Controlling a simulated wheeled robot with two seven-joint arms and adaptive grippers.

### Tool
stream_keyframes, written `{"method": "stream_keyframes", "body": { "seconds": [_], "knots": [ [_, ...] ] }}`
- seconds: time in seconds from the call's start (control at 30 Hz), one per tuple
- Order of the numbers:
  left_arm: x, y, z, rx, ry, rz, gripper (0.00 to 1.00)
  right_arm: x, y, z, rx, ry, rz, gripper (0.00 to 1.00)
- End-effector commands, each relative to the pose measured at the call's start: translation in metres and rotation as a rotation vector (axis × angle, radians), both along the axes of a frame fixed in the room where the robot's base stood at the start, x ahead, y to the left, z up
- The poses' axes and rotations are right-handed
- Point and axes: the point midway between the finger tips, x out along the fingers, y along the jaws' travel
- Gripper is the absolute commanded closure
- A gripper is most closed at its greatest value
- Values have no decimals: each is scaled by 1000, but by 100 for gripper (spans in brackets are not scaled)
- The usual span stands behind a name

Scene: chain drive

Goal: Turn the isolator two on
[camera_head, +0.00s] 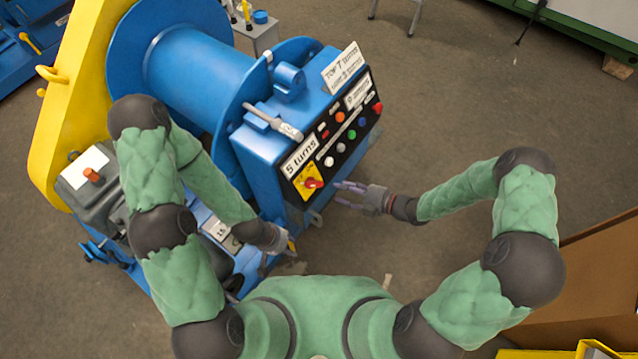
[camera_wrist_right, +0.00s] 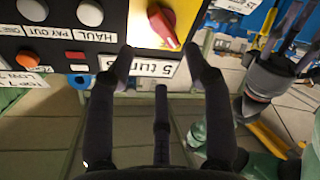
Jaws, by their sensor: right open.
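A red rotary switch (camera_head: 314,183) on a yellow plate sits at the near left end of the black control panel (camera_head: 338,150) on the blue machine. The switch also shows in the right wrist view (camera_wrist_right: 163,28), its red handle slanting. I cannot read any label naming it isolator two. My right gripper (camera_head: 343,190) is open just right of the switch, fingers pointing at the panel. In the right wrist view, its fingers (camera_wrist_right: 160,68) are spread below the switch, apparently not touching it. My left gripper (camera_head: 287,242) is low beside the machine; its fingers are unclear.
Several coloured buttons (camera_head: 351,134) line the panel. A "5 turns" label (camera_head: 300,157) is beside the switch. A metal-handled lever (camera_head: 272,122) lies on top of the blue housing. A large blue drum (camera_head: 195,70) stands behind. A brown box (camera_head: 605,270) is at right; floor between is clear.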

Motion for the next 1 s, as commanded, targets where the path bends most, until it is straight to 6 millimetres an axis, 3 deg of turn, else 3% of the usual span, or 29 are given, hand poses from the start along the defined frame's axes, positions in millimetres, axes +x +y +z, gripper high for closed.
{"method": "stream_keyframes", "body": {
  "seconds": [0.3,0.5,0.97,1.0],
  "knots": [
    [0,0,-14,0,0,0,60,23,50,-19,2,3,3,48],
    [0,0,-19,0,-1,0,60,34,71,-26,1,4,2,48],
    [0,0,-21,0,-1,0,60,39,79,-28,1,5,-1,48],
    [0,0,-21,0,-1,0,60,39,79,-28,1,5,-1,60]
  ]
}}
